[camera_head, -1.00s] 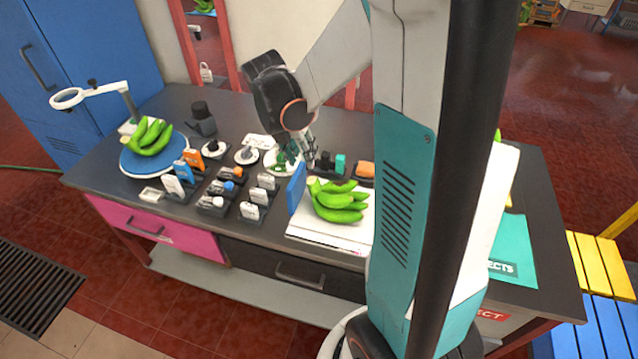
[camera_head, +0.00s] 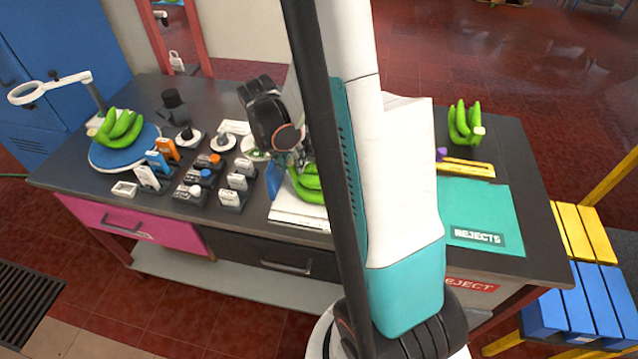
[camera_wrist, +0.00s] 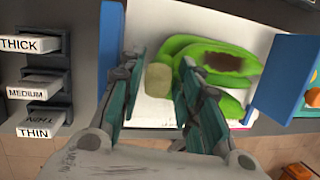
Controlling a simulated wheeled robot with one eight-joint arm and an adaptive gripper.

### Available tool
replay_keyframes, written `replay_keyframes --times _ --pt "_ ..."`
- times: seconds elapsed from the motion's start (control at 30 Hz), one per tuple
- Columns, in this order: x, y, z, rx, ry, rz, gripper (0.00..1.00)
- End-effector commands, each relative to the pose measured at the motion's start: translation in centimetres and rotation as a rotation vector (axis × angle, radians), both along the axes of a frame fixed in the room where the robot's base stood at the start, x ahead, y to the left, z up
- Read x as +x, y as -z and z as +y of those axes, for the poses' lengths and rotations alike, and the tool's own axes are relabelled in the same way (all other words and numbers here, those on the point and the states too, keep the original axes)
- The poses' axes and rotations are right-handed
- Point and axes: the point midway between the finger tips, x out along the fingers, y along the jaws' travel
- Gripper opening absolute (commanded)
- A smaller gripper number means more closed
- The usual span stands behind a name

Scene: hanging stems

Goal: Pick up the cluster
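A green banana cluster (camera_head: 308,184) lies on a white board (camera_head: 296,212) at mid-table, partly hidden by my arm. In the wrist view the cluster (camera_wrist: 215,62) shows a dark brown patch, and its blunt pale stem end (camera_wrist: 160,78) points left. My gripper (camera_wrist: 160,66) is open above it, with one finger on each side of the stem end. The right finger looks close to the fruit; contact cannot be told. In the head view my gripper (camera_head: 298,160) is at the cluster's back left. Other clusters lie on a blue round plate (camera_head: 100,157) and at the right (camera_head: 465,124).
A blue upright panel (camera_wrist: 284,78) stands to the right of the cluster in the wrist view. Labelled holders (camera_wrist: 40,92) stand to the left. A teal REJECTS mat (camera_head: 478,205) lies bare at the right, near a yellow-edged item (camera_head: 466,168). A ring lamp (camera_head: 27,93) stands far left.

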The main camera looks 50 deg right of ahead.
Motion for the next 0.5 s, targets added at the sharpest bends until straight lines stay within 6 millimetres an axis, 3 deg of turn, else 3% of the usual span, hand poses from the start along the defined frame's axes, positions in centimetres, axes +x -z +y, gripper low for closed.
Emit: replay_keyframes --times 0.2,0.37,0.5 --pt "-0.03 0.15 -0.03 0.000 -0.001 0.000 0.32" --pt "-0.02 0.13 -0.02 0.000 -0.001 0.000 0.00" --pt "-0.02 0.09 -0.04 -0.001 -0.001 0.000 0.00"
